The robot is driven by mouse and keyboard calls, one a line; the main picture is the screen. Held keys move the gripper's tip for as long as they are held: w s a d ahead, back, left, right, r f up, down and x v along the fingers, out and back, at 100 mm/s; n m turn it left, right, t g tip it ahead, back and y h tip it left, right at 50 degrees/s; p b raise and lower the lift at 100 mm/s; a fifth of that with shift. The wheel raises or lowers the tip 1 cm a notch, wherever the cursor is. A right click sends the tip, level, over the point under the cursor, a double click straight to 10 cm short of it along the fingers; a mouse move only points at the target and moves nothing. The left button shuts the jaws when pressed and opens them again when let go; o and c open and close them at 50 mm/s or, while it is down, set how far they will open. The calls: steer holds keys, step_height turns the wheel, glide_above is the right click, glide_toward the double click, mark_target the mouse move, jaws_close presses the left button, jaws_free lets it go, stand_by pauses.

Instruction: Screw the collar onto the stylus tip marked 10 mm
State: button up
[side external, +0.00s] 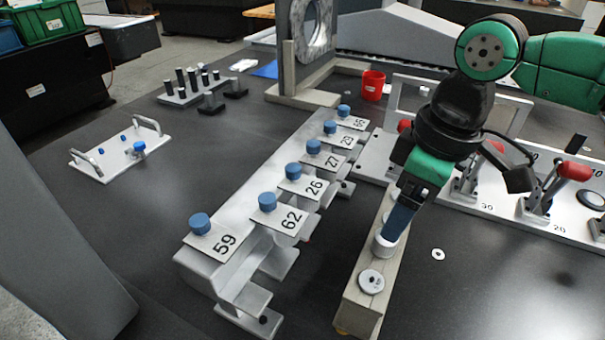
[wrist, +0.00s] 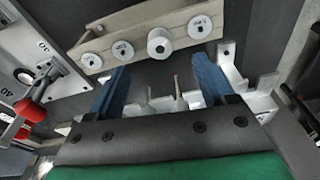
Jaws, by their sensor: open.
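My gripper (side external: 390,238) points down over a beige bar (side external: 358,318), its blue fingers apart. A pale cylinder (side external: 383,247) stands on the bar just by the fingertips; I cannot tell whether they touch. In the wrist view, my gripper (wrist: 157,62) is open with nothing visibly held. There the bar (wrist: 185,14) carries several round pale discs with small markings too blurred to read, and one taller plain cylinder (wrist: 160,42) ahead of the gap between the fingers. A flat disc (side external: 371,282) sits near the bar's front end. I cannot tell which piece is the collar or the 10 mm tip.
A small ring (side external: 438,254) lies on the dark table right of the bar. Left stands a silver rack (side external: 205,258) with blue-capped numbered plates. Right is a panel with red-handled clamps (side external: 574,171). A red cup (side external: 373,85) stands behind.

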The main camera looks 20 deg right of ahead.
mark_target(385, 242)
steer(key=shift+w+f+n, duration=0.1)
steer(key=shift+f+n, duration=0.2)
steer(key=shift+f, duration=0.15)
steer(key=shift+w+a+f, duration=0.15)
steer(key=shift+f, duration=1)
steer(key=shift+w+a+f, duration=0.1)
steer(key=shift+f, duration=1.05)
jaws_close()
steer(key=m, duration=0.4)
steer(key=shift+t, duration=0.3)
